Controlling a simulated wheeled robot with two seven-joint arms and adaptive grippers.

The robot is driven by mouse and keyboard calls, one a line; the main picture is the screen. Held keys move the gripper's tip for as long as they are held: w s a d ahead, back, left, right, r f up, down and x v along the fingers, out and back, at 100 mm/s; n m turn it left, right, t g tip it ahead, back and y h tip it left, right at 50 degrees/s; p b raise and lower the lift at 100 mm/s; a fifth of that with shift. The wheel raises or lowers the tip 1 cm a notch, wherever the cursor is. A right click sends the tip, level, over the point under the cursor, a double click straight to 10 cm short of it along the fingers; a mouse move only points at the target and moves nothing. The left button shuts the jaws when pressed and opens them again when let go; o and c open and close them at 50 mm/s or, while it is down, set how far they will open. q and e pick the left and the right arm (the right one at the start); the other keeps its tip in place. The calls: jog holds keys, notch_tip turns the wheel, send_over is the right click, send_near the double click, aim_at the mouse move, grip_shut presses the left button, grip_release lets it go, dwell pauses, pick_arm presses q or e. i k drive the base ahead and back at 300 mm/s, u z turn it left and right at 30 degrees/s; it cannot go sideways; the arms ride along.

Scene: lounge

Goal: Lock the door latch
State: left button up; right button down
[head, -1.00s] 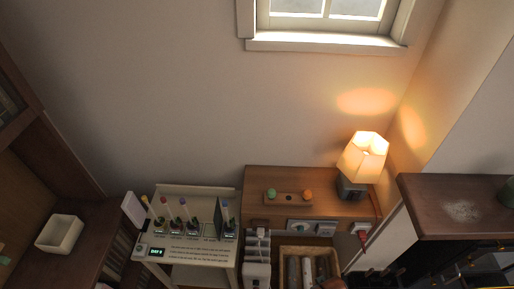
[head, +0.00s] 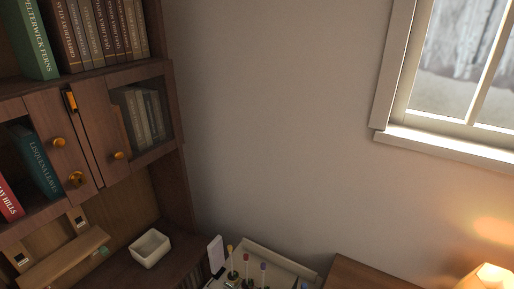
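A small latch (head: 70,100), a dark plate with a brass-orange bar standing about upright, sits near the top of the seam between two cabinet doors in the head view. The left door (head: 75,125) and the right door (head: 95,125) are brown wood with glass panes and look closed. Brass knobs show on the left door (head: 58,142) and on the right door (head: 119,155). A round brass fitting (head: 75,179) sits low on the left door. I cannot tell whether the latch is locked. Neither of my grippers is in view.
Books (head: 105,30) fill the shelf above the doors. A white square bowl (head: 149,248) stands on the brown top below. A small wooden rack (head: 62,258) is at the lower left. A lit lamp (head: 487,277) is at the lower right. The wall by the window is bare.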

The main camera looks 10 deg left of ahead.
aim_at(71, 101)
jog(key=u, duration=1.85)
jog(key=k, duration=0.1)
jog(key=z, duration=0.05)
